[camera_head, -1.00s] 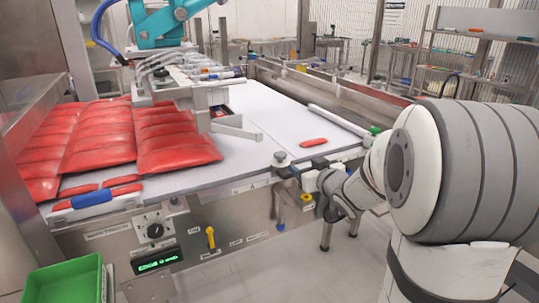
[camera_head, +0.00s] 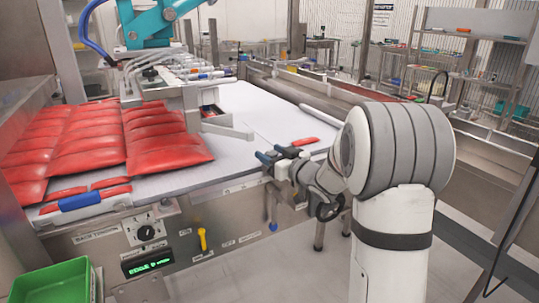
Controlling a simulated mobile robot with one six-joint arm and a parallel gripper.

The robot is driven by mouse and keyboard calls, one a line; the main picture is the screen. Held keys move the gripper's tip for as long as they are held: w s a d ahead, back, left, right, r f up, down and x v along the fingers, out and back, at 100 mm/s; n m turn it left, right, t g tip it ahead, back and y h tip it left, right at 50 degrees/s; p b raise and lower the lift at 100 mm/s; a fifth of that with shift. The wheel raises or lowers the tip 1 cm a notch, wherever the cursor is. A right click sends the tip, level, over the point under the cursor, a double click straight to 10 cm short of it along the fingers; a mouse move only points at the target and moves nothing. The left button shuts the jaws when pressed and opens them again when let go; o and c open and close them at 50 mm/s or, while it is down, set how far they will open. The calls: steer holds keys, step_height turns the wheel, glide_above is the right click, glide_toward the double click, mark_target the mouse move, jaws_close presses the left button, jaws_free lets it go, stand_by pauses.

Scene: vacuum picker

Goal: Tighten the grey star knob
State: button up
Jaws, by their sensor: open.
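My gripper (camera_head: 273,156) is at the front right edge of the white conveyor table (camera_head: 250,104). Its two blue-tipped fingers are apart, pointing left. The grey star knob does not show clearly now; it was at this table edge in the earlier picture, and the gripper covers that spot. I cannot tell whether the fingers touch it. A blue-ended part (camera_head: 273,226) hangs below the edge under the gripper.
Red pouches (camera_head: 165,150) fill the table's left side. A picker arm (camera_head: 150,25) hangs over them. A green bin (camera_head: 52,284) stands lower left.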

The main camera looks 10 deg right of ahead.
steer(key=c, duration=1)
steer(key=shift+o, duration=0.2)
steer(key=m+h+b, duration=0.1)
steer(key=b, duration=0.1)
steer(key=m+t+h+b, duration=0.1)
steer(key=h+b, duration=0.1)
steer(key=b, duration=0.1)
steer(key=shift+a+f+t, duration=0.15)
steer(key=shift+f+t, duration=0.05)
steer(key=shift+t, duration=0.1)
steer(key=m+h+b, duration=0.2)
steer(key=b, duration=0.1)
steer(key=shift+r+t+h+b, duration=0.1)
steer(key=shift+t+h+b, duration=0.2)
steer(key=shift+h, duration=0.1)
steer(key=shift+r+m+h+b, duration=0.15)
steer(key=shift+m+h+b, duration=0.25)
steer(key=shift+h+b, duration=0.3)
steer(key=o, duration=1)
steer(key=shift+c, duration=0.2)
